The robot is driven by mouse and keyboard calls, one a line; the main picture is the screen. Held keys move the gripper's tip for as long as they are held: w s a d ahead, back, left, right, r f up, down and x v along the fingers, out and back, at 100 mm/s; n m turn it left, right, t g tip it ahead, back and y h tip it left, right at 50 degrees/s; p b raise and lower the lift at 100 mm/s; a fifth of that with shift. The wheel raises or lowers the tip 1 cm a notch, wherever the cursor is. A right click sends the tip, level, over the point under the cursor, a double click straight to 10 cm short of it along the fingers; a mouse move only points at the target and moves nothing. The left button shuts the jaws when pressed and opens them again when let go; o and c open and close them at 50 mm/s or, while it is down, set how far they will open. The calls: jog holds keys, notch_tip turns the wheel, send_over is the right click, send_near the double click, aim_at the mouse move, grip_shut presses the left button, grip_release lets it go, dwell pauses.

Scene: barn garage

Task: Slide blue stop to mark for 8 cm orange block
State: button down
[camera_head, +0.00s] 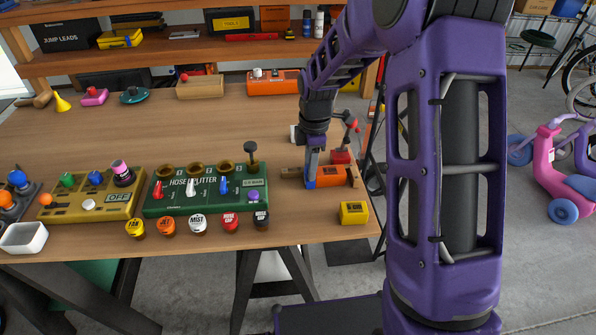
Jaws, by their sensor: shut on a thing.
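My gripper (312,168) points down at the right end of the workbench, shut on the small blue stop (310,183). The stop sits on a low wooden fixture (290,174), and the fingers partly cover it. An orange block (332,177) lies just right of the stop; whether they touch is too small to tell. A red clamp part (341,157) with a red-knobbed lever stands at the block's back. A yellow block (354,213) with a dark label lies in front of the fixture. The marks on the fixture cannot be made out.
The green hose splitter box (206,189) stands left of the fixture, with several round caps (198,223) along its front. A yellow control box (92,206) and white tray (23,238) are farther left. The bench (110,137) is mostly bare behind them.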

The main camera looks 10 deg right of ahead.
aim_at(329, 173)
jog(key=c, duration=0.7)
grip_release()
jog(key=shift+m+h, duration=0.3)
jog(key=shift+m, duration=0.1)
jog(key=d, duration=0.3)
jog(key=d+f, duration=0.1)
jog(key=d, duration=0.1)
jog(key=shift+s, duration=0.35)
jog(key=shift+a+r, duration=0.1)
jog(key=shift+w+r+p, duration=0.2)
jog(key=shift+r+p, duration=0.55)
jog(key=shift+r, duration=0.3)
jog(key=shift+w+d+r+p, duration=0.1)
jog(key=shift+d+r+p, duration=0.1)
jog(key=shift+d+p, duration=0.4)
jog(key=shift+r, duration=0.35)
jog(key=shift+a+r+p, duration=0.2)
jog(key=shift+r+p, duration=0.6)
jog(key=shift+r, duration=0.2)
jog(key=shift+a+r+p, duration=0.2)
jog(key=shift+r+p, duration=0.55)
jog(key=shift+r, duration=0.2)
jog(key=shift+w, duration=0.1)
